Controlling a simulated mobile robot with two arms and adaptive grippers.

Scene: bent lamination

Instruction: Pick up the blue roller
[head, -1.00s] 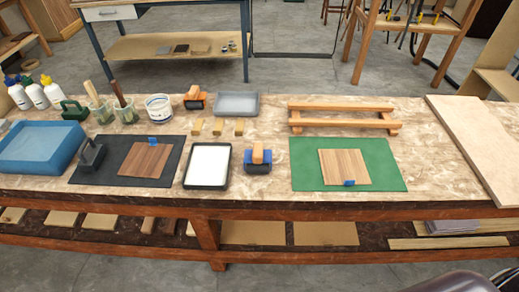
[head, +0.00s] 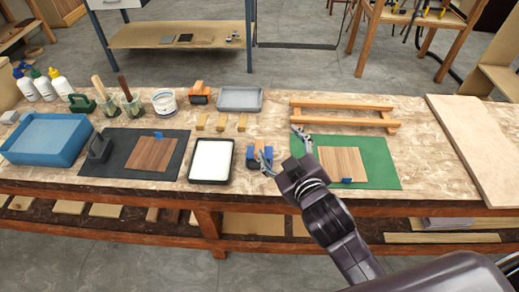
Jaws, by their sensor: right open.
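The blue roller (head: 252,156), with a wooden handle and a dark blue body, stands on the bench between the white-filled tray and the green mat. My right gripper (head: 281,147) comes in from the lower right. It is open and empty, its two fingers spread wide. In the picture its left finger overlaps the right part of the roller, hiding some of it; I cannot tell whether they touch. The other finger is over the green mat's upper left corner. My left gripper is not in view.
The green mat (head: 388,176) bears a wooden panel (head: 345,163). Left of the roller is the white-filled tray (head: 211,160). Behind are small wood blocks (head: 222,122), an orange roller (head: 199,93) and a grey tray (head: 240,99). A wooden frame (head: 342,121) lies behind the mat.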

